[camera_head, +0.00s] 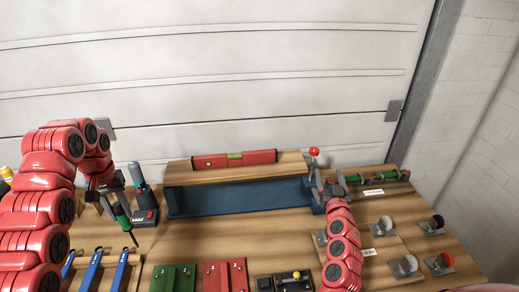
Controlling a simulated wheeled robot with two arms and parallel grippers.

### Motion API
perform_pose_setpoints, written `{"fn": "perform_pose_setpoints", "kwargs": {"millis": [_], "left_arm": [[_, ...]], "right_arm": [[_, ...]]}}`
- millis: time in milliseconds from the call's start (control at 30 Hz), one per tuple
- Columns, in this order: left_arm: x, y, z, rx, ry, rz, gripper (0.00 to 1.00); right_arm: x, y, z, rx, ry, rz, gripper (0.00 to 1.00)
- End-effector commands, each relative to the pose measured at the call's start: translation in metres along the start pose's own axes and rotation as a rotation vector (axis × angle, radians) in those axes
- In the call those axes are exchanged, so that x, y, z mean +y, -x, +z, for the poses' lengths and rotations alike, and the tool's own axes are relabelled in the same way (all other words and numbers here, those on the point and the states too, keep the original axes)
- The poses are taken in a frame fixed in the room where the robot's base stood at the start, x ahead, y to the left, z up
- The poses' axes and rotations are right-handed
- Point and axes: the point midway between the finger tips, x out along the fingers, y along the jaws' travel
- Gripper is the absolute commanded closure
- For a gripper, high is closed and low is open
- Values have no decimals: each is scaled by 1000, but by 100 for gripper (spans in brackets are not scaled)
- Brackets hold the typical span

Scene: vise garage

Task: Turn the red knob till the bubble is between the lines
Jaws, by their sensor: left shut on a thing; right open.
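A red spirit level (262,157) lies on a wooden board (200,177) above a blue base (240,195). Its yellow-green vial (235,156) is near the middle; the bubble and lines are too small to read. The red knob (314,151) stands on a pale stem at the board's right end. My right gripper (328,188) is open just below and right of the knob, apart from it. My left gripper (108,187) is at the left, shut on what looks like a green-handled screwdriver (123,218), away from the level.
Blue tools (93,268), a green block (173,277) and a red block (225,274) line the front. A green rod (375,176) and several bracketed discs (404,265) are at right. The middle bench is clear.

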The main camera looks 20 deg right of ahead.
Motion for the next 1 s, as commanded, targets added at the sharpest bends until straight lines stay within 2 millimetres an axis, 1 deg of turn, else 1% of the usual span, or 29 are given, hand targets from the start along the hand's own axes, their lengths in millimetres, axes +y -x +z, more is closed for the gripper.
{"fn": "perform_pose_setpoints", "kwargs": {"millis": [267,367,467,700,933,1000], "left_arm": [[0,-2,0,0,0,0,100],[0,1,0,0,0,0,100],[0,5,0,0,0,0,100],[0,11,0,0,0,0,100],[0,11,0,0,0,0,100],[0,8,0,0,0,0,100]], "right_arm": [[-4,-6,-6,-32,23,-83,26],[-6,-14,-7,-34,24,-88,26],[-7,-27,-9,-32,23,-89,26],[-10,-64,-6,-34,23,-88,26],[-12,-96,-4,-33,24,-85,26],[-14,-105,-2,-31,24,-88,26]]}}
